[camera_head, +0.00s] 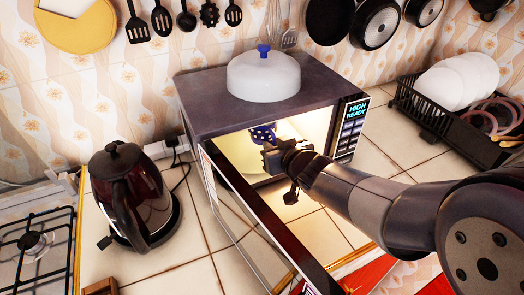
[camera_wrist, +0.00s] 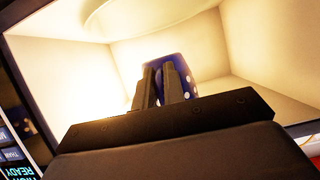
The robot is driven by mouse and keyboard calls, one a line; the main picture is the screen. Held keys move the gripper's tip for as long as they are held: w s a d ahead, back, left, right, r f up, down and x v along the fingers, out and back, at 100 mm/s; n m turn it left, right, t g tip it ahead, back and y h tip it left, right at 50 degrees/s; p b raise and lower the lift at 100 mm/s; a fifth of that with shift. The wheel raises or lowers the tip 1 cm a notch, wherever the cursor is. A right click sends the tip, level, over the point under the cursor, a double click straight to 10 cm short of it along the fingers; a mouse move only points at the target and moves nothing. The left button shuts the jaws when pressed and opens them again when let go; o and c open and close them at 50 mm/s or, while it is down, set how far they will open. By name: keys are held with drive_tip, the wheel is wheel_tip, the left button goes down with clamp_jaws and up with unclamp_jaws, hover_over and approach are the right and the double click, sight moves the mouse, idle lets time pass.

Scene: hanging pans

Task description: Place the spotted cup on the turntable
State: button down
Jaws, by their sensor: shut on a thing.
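The spotted cup (camera_head: 262,134) is dark blue with white dots. My gripper (camera_head: 274,150) is shut on it at the open front of the microwave (camera_head: 215,105). In the wrist view the cup (camera_wrist: 185,68) shows behind the two close-set fingers (camera_wrist: 165,85), which hide part of it. The wrist picture is turned over, with the display lettering upside down. The pale round turntable (camera_wrist: 150,12) shows at its top edge, apart from the cup in that picture. I cannot tell the cup's height above it.
The microwave door (camera_head: 245,205) stands open towards the front, left of my arm. A white lidded dish with a blue knob (camera_head: 263,77) sits on top. A kettle (camera_head: 130,195) stands left, and a dish rack (camera_head: 430,115) right. Pans (camera_head: 376,24) hang above.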

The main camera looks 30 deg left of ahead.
sight(267, 135)
drive_tip(key=w+a, duration=0.1)
drive_tip(key=a, duration=0.1)
drive_tip(key=w+a, duration=0.2)
drive_tip(key=shift+w+a+r+p, duration=0.1)
drive_tip(key=shift+w+a+p, duration=0.2)
drive_tip(key=shift+p, duration=0.05)
wheel_tip(267, 135, down, 7)
drive_tip(key=b, duration=0.3)
drive_tip(key=shift+d+r, duration=0.1)
drive_tip(key=shift+r, duration=0.1)
drive_tip(key=shift+w+a+f, duration=0.2)
drive_tip(key=shift+w+a, duration=0.05)
drive_tip(key=shift+a, duration=0.05)
drive_tip(key=shift+f, duration=0.15)
drive_tip(key=c, duration=1.5)
unclamp_jaws()
